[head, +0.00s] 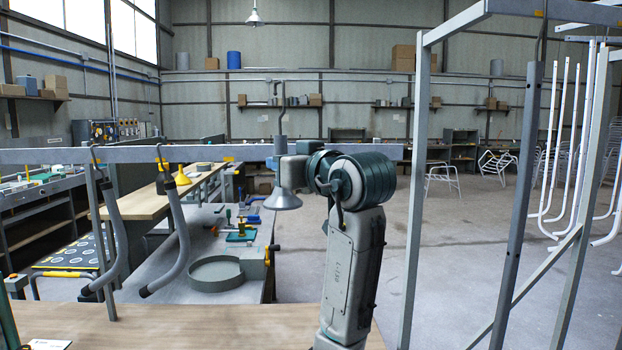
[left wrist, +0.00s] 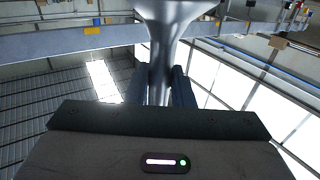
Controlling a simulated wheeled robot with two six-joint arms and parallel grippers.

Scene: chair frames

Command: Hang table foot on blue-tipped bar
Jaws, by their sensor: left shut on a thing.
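The table foot (head: 284,200) is a grey flared cone with a thin stem and a hook on top (head: 280,90). My left gripper (head: 290,172) is shut on it and holds it upright in the head view. In the left wrist view the silver foot (left wrist: 172,40) stands between the two dark fingers (left wrist: 172,85). A grey horizontal bar (head: 230,153) crosses behind the foot. The hook is above the bar's height; I cannot tell whether they touch. A small blue patch (head: 271,163) shows beside the gripper at the bar; whether it is the bar's tip is unclear. My right gripper is out of view.
Two curved grey tubes (head: 117,240) (head: 181,240) hang by hooks from the bar at left. A grey upright frame (head: 415,190) stands at right, with white bent tubes (head: 556,150) behind it. A wooden tabletop (head: 200,327) lies in front.

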